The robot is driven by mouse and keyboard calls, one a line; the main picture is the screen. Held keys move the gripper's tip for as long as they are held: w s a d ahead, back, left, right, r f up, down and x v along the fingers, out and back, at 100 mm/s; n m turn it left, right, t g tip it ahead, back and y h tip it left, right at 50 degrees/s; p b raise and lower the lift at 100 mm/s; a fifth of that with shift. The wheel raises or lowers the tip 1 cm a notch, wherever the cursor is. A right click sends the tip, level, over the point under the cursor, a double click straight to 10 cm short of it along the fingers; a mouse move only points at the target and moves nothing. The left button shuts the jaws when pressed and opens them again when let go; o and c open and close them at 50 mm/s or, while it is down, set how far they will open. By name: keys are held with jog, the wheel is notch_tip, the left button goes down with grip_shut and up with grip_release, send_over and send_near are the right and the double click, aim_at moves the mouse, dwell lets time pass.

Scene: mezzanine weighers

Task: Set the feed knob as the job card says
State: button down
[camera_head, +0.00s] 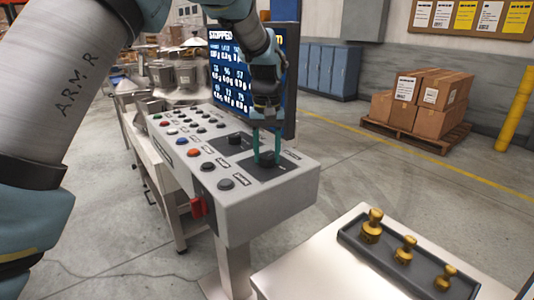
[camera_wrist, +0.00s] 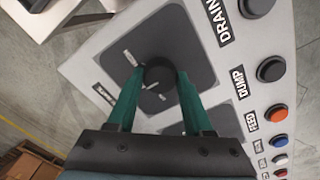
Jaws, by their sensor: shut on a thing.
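The control panel (camera_head: 235,200) is a grey sloped console with rows of buttons and two black dial plates. My gripper (camera_head: 267,158) points down at the nearer plate, with its teal fingers on either side of a black knob (camera_head: 268,160). In the wrist view my gripper (camera_wrist: 158,85) is shut on the black knob (camera_wrist: 159,74), one finger on each side. White marks show on the plate around the knob, too small to read. Labels DRAIN (camera_wrist: 222,20), DUMP (camera_wrist: 238,82) and FEED (camera_wrist: 250,122) stand beside buttons. No job card is clearly legible.
A screen (camera_head: 225,75) reading STOPPED stands behind the panel, partly covered by my arm. A tray (camera_head: 385,262) of brass weights sits on a table at the front right. Boxes (camera_head: 415,120) on a pallet stand at the back right.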

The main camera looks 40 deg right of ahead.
aim_at(267, 156)
jog(key=m, duration=0.6)
jog(key=shift+r+m+p, duration=0.1)
jog(key=shift+m+p, duration=0.2)
jog(key=shift+p, duration=0.05)
jog(key=m, duration=0.5)
jog(key=shift+p, duration=0.4)
jog(key=shift+d+m, duration=0.1)
jog(key=shift+m, duration=0.2)
jog(key=shift+c, duration=1.5)
grip_release()
notch_tip(267, 156, up, 11)
jog(key=b, duration=0.2)
jog(key=shift+f, duration=0.2)
